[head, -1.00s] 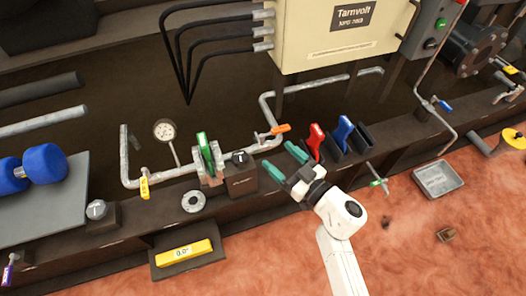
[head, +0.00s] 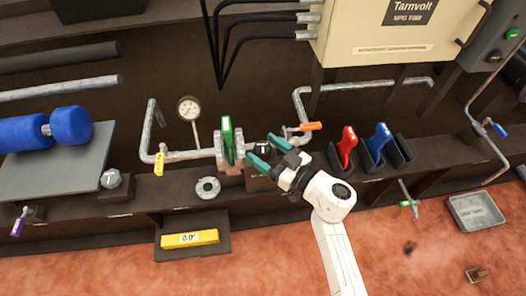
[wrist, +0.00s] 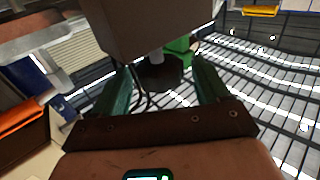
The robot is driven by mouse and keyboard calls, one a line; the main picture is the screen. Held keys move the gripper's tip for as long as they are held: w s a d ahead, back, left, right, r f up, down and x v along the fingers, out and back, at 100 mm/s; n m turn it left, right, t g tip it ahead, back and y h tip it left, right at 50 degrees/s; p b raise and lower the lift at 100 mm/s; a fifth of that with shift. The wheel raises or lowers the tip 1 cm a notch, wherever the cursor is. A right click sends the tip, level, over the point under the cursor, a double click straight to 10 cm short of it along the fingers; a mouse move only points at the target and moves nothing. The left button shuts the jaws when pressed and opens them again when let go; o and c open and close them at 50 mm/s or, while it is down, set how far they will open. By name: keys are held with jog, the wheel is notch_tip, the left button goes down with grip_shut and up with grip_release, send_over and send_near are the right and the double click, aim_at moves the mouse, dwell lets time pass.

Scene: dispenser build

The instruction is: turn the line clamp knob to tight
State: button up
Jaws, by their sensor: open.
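A black knob with a white mark (head: 262,149) sits on the brown box beside the pipe, just right of the green-handled fitting (head: 227,140). It appears to be the line clamp knob; its label is too small to read. My gripper (head: 267,152) has its two teal fingers open, and the knob shows between their tips in the head view. In the wrist view, a dark knob-like part (wrist: 160,72) shows between the open fingers, against a brown block (wrist: 155,25). I cannot tell whether the fingers touch it. The fingers hide part of the box.
An orange-handled valve (head: 310,126) is on the pipe just right of my gripper. Red (head: 347,145) and blue (head: 378,142) handled tools stand in black holders farther right. A gauge (head: 189,109) stands left.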

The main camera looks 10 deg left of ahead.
jog(key=shift+w+a, duration=0.35)
jog(key=shift+a, duration=0.2)
jog(key=shift+c, duration=0.4)
jog(key=c, duration=0.9)
jog(key=shift+o, duration=0.2)
jog(key=shift+r+t, duration=0.1)
jog(key=shift+t, duration=0.2)
